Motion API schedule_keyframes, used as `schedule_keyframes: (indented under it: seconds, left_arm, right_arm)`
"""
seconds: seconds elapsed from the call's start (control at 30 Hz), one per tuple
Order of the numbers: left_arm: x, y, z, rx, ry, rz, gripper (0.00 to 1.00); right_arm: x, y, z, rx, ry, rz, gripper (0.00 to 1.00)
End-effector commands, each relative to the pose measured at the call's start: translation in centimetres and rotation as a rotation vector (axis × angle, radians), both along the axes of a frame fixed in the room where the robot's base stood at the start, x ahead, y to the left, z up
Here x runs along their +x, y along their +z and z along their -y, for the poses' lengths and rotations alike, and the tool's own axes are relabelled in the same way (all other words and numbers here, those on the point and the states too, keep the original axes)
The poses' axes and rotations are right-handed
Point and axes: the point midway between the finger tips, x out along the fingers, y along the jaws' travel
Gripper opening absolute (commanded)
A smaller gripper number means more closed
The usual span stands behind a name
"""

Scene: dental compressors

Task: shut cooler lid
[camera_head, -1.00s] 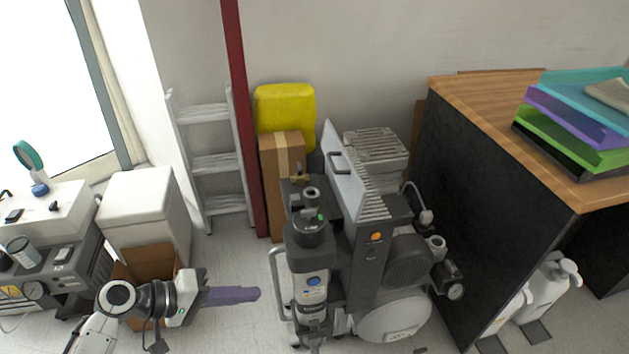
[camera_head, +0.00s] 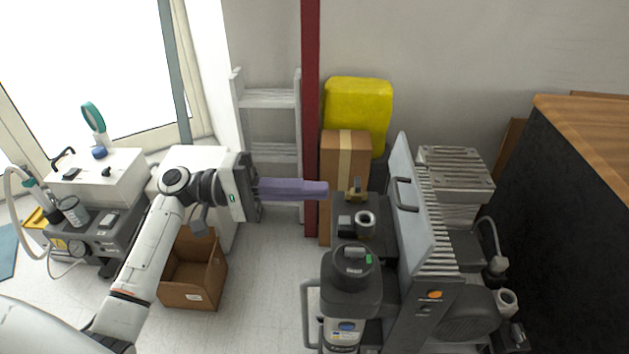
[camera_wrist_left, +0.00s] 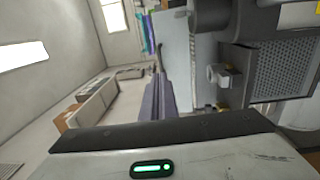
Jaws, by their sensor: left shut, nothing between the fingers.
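The lid (camera_head: 412,200) is a light grey panel with a dark handle (camera_head: 403,194). It stands raised, nearly upright, on the compressor unit (camera_head: 432,310). In the left wrist view a pale grey-blue panel, which looks like the lid (camera_wrist_left: 176,45), rises ahead of the fingers. My left gripper (camera_head: 326,190) has long purple fingers, shut together and empty. It points right toward the lid, left of it and apart from it, near the unit's small brass fitting. The fingers also show in the left wrist view (camera_wrist_left: 158,98). My right gripper is not in view.
A cardboard box (camera_head: 345,165) and a yellow canister (camera_head: 358,110) stand behind the fingertips, beside a red post (camera_head: 310,60). A ladder (camera_head: 270,150) leans at the wall. An open carton (camera_head: 195,275) sits below my arm. A black-sided desk (camera_head: 570,220) stands right.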

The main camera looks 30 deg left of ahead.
Motion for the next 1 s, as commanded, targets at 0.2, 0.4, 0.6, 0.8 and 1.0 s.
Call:
schedule_keyframes:
  seconds: [0.2, 0.4, 0.6, 0.8, 1.0]
  left_arm:
    - [1.8, 0.4, 4.6, -0.002, -0.001, 0.003, 0.00]
    - [3.1, 0.4, 8.0, -0.001, -0.001, 0.000, 0.00]
    - [3.8, 0.4, 9.7, 0.000, 0.000, 0.000, 0.00]
    - [4.0, 0.4, 10.0, 0.001, 0.001, 0.001, 0.00]
    - [4.0, 0.4, 10.0, 0.002, 0.001, 0.000, 0.00]
  right_arm:
    - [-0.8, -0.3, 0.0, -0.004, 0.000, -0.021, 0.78]
    - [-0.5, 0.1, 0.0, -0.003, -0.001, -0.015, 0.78]
    - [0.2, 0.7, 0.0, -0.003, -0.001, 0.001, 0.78]
    - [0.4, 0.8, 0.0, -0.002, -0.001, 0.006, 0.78]
    - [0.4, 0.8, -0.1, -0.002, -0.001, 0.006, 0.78]
